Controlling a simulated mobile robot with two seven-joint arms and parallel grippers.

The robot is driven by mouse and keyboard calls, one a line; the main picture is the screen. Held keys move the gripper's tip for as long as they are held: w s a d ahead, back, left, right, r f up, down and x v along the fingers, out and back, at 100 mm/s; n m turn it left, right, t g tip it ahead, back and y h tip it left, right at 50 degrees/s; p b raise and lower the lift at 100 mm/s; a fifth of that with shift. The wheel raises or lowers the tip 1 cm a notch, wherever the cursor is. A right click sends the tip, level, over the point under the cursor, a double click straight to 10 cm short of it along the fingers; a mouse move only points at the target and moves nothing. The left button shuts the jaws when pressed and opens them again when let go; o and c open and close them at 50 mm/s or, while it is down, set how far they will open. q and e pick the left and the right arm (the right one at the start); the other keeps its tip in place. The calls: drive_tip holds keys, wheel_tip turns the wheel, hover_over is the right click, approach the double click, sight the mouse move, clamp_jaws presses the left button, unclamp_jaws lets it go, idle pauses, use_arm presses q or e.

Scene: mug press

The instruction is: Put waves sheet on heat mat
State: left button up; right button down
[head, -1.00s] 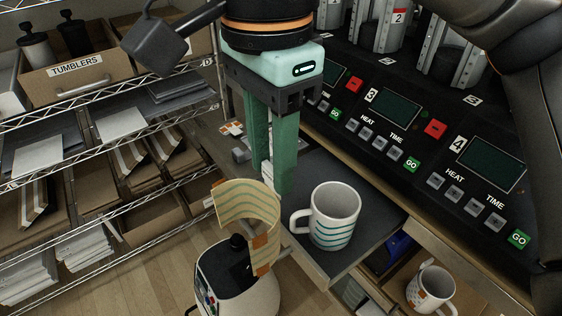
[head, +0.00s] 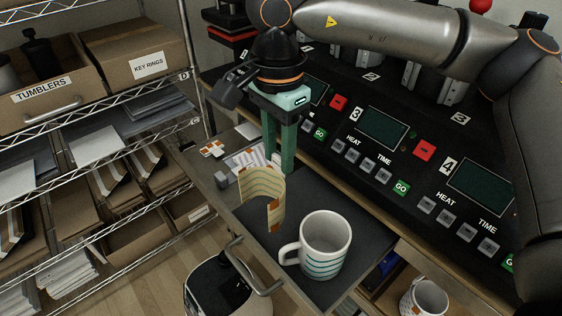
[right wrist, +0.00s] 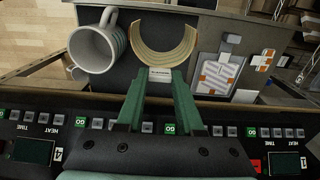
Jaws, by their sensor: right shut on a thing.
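My right gripper (head: 277,170) is shut on the waves sheet (head: 262,198), a curled cream sheet with wavy green lines and orange tabs. In the right wrist view the fingertips (right wrist: 160,78) meet the sheet (right wrist: 163,55) at the middle of its curve, and it opens away from the gripper. The sheet is over the left part of a dark grey mat (head: 335,215), which seems to be the heat mat. I cannot tell whether the sheet touches it. A white mug with teal waves (head: 324,246) stands upright on the mat, to the right of the sheet.
The press console (head: 385,130) with buttons and screens runs behind the mat. Patterned papers (head: 247,160) and a small grey block (head: 221,179) lie left of it. A wire shelf with boxes (head: 135,60) stands at left. Another mug (head: 424,300) is below right.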

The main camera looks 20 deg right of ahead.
drive_tip(key=f, duration=0.1)
drive_tip(key=w+f, duration=0.1)
drive_tip(key=f, duration=0.1)
drive_tip(key=d+f, duration=0.1)
drive_tip(key=f, duration=0.1)
drive_tip(key=shift+w+f, duration=0.1)
drive_tip(key=shift+w, duration=0.2)
drive_tip(key=shift+f, duration=0.15)
drive_tip(key=shift+f, duration=0.15)
drive_tip(key=c, duration=0.5)
unclamp_jaws()
drive_tip(key=shift+c, duration=0.2)
wheel_tip(320, 180, up, 13)
drive_tip(key=shift+f, duration=0.15)
drive_tip(key=shift+f, duration=0.1)
